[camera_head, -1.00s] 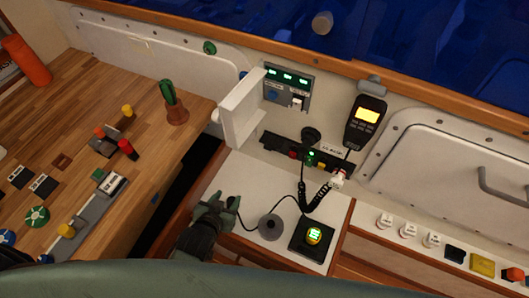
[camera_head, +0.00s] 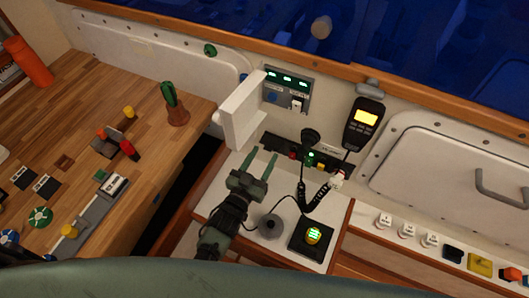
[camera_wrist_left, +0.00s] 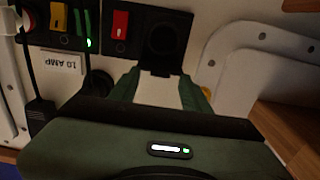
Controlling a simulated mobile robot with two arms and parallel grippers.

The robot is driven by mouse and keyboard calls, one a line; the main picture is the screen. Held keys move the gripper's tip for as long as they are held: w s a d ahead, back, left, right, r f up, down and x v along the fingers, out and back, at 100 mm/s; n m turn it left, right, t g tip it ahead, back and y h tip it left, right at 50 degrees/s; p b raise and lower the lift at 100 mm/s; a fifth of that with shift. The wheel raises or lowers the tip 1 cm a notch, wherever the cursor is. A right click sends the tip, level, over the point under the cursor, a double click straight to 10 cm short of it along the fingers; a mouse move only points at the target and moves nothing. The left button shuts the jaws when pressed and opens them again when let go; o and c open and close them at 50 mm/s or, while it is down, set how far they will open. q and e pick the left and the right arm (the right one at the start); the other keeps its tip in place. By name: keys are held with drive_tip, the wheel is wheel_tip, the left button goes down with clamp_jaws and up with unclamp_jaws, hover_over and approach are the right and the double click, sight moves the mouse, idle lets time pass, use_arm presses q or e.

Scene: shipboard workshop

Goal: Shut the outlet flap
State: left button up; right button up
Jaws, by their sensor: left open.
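The outlet is at the left end of a black switch panel (camera_head: 268,138) low on the back wall. In the left wrist view, a dark square outlet flap (camera_wrist_left: 163,35) with a round shape in it sits beside a red switch, with a short black tab on one edge. Its exact angle is hard to tell in the dark. My left gripper (camera_head: 262,154) is open and empty, its green fingers pointing at the panel's left end. In the left wrist view the fingertips (camera_wrist_left: 158,85) lie on either side of the tab, apparently apart from it. My right gripper is not in view.
A white box-like panel (camera_head: 240,110) juts out just left of the outlet. A black knob (camera_head: 311,135), a coiled cord (camera_head: 318,195) and a handset (camera_head: 365,122) are to the right. A grey round piece (camera_head: 270,226) and a black base with a lit button (camera_head: 313,235) stand on the white counter.

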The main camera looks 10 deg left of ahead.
sight(272, 143)
use_arm(q)
drive_tip(key=shift+w+d, duration=0.2)
drive_tip(key=shift+w, duration=0.45)
clamp_jaws()
drive_tip(key=f+t+b, duration=0.1)
drive_tip(key=b, duration=0.4)
drive_tip(key=f+t+h+b, duration=0.1)
drive_tip(key=t+b, duration=0.1)
drive_tip(key=b, duration=0.4)
drive_tip(key=f+t+b, duration=0.1)
drive_tip(key=t+b, duration=0.1)
drive_tip(key=b, duration=0.4)
drive_tip(key=shift+w+d+h, duration=0.1)
drive_tip(key=shift+w+h, duration=0.2)
drive_tip(key=shift+r, duration=0.1)
